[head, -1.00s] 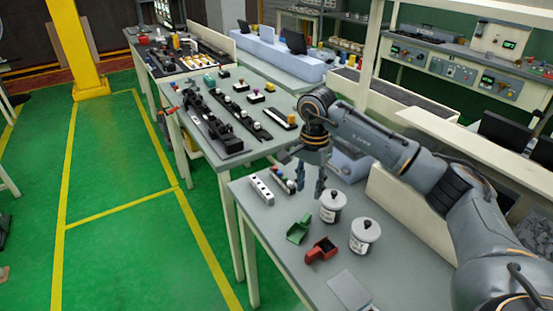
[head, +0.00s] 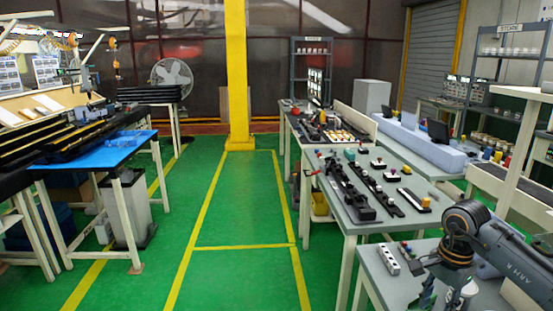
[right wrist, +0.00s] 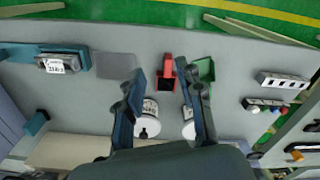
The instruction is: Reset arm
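My right arm comes in at the lower right of the head view, with its gripper (head: 440,292) pointing down over the near grey table. In the right wrist view the two fingers of this gripper (right wrist: 160,92) are apart with nothing held between them. Two white jars show there, one (right wrist: 148,122) beside the left finger and one (right wrist: 188,128) partly hidden by the right finger. My left gripper is in neither view.
A white block with dark holes (head: 388,259) lies on the near table, also in the right wrist view (right wrist: 283,80). A grey plate (right wrist: 115,66) lies left of the scoops. A parts table (head: 390,200) stands behind, a blue-topped table (head: 95,150) at left. The green floor between is clear.

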